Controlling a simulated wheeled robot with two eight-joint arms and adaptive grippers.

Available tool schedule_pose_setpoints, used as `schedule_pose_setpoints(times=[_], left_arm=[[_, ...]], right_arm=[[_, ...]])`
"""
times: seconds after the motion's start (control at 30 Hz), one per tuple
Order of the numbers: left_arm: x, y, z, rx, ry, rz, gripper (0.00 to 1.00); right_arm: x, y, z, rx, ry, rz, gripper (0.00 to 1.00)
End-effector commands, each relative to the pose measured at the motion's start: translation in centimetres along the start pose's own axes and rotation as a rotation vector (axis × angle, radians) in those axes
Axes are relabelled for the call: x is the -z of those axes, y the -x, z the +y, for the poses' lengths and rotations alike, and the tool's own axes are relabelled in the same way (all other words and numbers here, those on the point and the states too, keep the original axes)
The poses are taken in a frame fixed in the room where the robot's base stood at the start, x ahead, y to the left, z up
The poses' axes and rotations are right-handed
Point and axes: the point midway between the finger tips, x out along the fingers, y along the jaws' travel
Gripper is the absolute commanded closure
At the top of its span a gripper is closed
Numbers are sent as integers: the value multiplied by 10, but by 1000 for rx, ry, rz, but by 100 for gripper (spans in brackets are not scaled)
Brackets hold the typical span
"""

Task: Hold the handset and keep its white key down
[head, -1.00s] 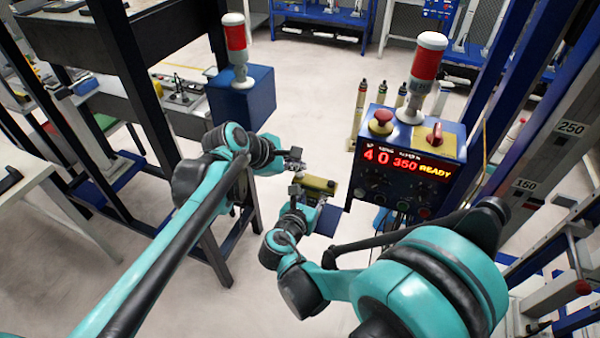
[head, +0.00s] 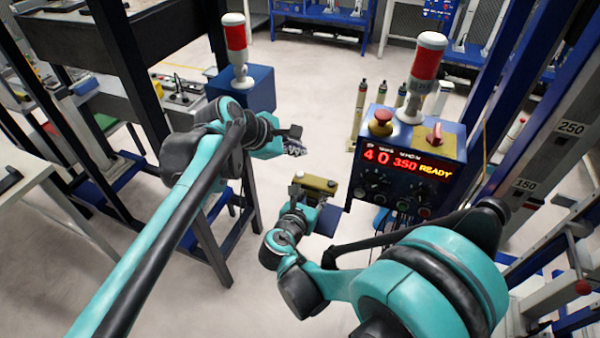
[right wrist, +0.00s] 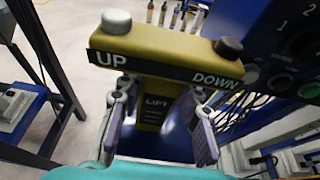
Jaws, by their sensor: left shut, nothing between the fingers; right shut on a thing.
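The handset (head: 316,184) is olive-yellow and sits in my right gripper, left of the blue control box. In the right wrist view the handset (right wrist: 160,58) is upright, with a white key (right wrist: 116,21) above UP at its left and a black key (right wrist: 228,46) above DOWN at its right. My right gripper (right wrist: 158,112) is shut on the handset's body below the key bar. Nothing touches the white key. My left gripper (head: 295,142) is shut and empty, above and to the left of the handset and apart from it.
The blue control box (head: 390,185) reads "40 350 READY" and carries a red knob (head: 381,121) and a red-white beacon (head: 426,70). Another beacon (head: 236,50) stands on a blue box behind my left arm. A dark-legged bench is at left; open floor lies behind the handset.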

Motion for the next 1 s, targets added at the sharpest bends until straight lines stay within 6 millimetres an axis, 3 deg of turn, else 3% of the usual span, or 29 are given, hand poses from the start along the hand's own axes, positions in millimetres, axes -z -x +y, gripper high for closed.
schedule_pose_setpoints(times=[0.27, 0.3, 0.4, 0.77, 1.0], left_arm=[[0, 0, 0, 0, 0, 0, 100], [0, 0, 0, 0, 0, 0, 100], [0, 0, 0, 0, 0, 0, 100], [0, 0, 0, 0, 0, 0, 100], [0, 0, 0, 0, 0, 0, 100]], right_arm=[[0, 0, 0, 0, 0, 0, 99], [0, 0, 0, 0, 0, 0, 64], [0, 0, 0, 0, 0, 0, 43], [0, 5, 1, -2, 1, 0, 43], [0, 48, 2, -6, 3, 1, 43]])
